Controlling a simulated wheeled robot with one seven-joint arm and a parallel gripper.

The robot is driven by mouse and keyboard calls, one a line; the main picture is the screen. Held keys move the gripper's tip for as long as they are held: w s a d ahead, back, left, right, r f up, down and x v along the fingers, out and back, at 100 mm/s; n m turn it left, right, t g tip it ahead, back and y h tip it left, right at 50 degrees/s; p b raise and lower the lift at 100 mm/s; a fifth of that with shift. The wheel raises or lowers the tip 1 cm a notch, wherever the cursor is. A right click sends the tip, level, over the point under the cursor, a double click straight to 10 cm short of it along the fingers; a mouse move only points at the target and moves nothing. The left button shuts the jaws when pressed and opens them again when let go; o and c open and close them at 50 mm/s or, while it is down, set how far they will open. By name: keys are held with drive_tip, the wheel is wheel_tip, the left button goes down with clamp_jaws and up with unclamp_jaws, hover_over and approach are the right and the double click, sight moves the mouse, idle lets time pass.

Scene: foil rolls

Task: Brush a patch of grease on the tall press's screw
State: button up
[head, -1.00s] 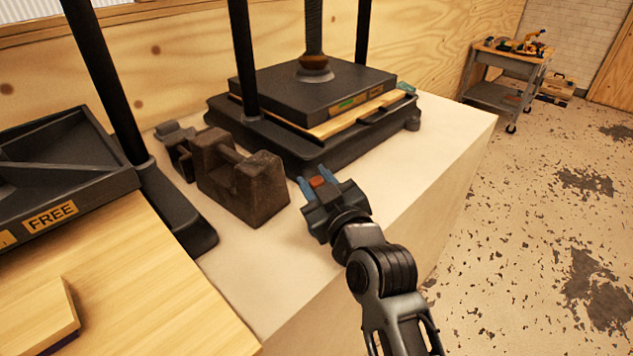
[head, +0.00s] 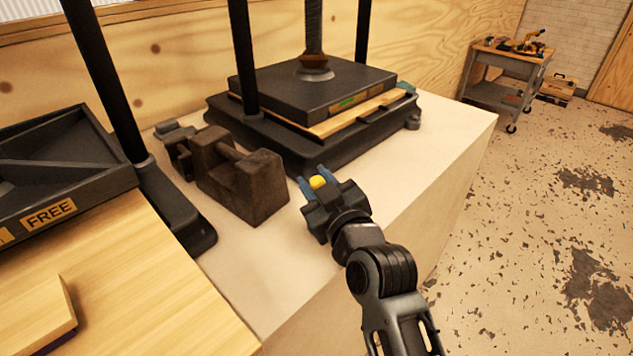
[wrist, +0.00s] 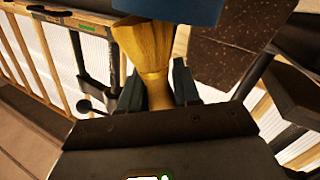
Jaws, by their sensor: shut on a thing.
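My gripper (head: 318,184) is shut on a yellow thing, seemingly the brush, above the near edge of the pale bench top. In the wrist view the golden-yellow brush (wrist: 147,45) sits between the dark fingers and widens away from them. A blue part (wrist: 185,10) lies across its far end; I cannot tell what it belongs to. The middle press has an upright dark screw (head: 314,28), ending in a brownish collar above a black plate (head: 315,88). My gripper is in front of this press, well apart from the screw. The press tops are out of view, so heights cannot be compared.
A rusty brown block (head: 240,180) stands left of my gripper, before the press. At left is a dark tray labelled FREE (head: 50,215) between black posts. A wooden board (head: 35,315) lies near left. A grey cart (head: 508,65) stands far right; the floor between is clear.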

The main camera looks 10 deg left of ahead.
drive_tip(key=shift+f, duration=0.1)
drive_tip(key=shift+r+p, duration=2.55)
drive_tip(key=shift+r, duration=1.05)
drive_tip(key=shift+s+d+f, duration=0.1)
